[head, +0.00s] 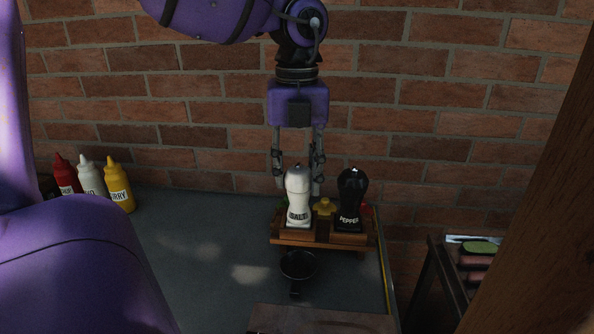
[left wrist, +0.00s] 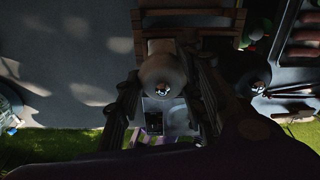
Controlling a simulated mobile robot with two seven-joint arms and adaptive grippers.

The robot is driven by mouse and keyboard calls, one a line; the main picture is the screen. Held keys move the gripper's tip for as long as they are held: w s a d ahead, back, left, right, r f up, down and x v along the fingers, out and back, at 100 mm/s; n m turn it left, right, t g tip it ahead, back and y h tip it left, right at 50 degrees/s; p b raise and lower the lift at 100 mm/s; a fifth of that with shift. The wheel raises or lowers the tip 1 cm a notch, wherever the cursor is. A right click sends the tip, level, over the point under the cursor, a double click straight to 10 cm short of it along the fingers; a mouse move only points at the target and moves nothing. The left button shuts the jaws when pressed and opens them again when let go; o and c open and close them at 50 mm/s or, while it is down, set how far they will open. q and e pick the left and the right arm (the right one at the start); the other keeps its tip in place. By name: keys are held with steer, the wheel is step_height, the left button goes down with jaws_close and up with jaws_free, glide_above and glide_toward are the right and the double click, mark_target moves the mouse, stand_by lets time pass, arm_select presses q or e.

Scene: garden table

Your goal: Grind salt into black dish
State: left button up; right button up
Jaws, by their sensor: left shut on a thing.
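The white salt mill (head: 299,200), labelled SALT, stands upright on a wooden rack (head: 322,240). My left gripper (head: 298,180) points down from above with its fingers around the salt mill's upper part, shut on it. In the left wrist view the mill's round top (left wrist: 162,78) sits between the fingers. The black pepper mill (head: 350,200) stands on the rack just right of the salt mill; its top also shows in the left wrist view (left wrist: 250,84). The small black dish (head: 298,264) sits on the table in front of the rack. My right gripper is not in view.
Red, white and yellow sauce bottles (head: 118,184) stand at the table's back left. A small yellow item (head: 324,206) is between the mills. A wooden board (head: 320,320) lies at the front. The table (head: 200,240) is clear left of the dish. A brick wall rises behind.

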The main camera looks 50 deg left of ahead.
mark_target(297, 169)
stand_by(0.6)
arm_select(q)
steer(key=o, duration=1.1)
steer(key=shift+r, duration=0.15)
step_height(297, 169, up, 12)
steer(key=shift+f, duration=0.2)
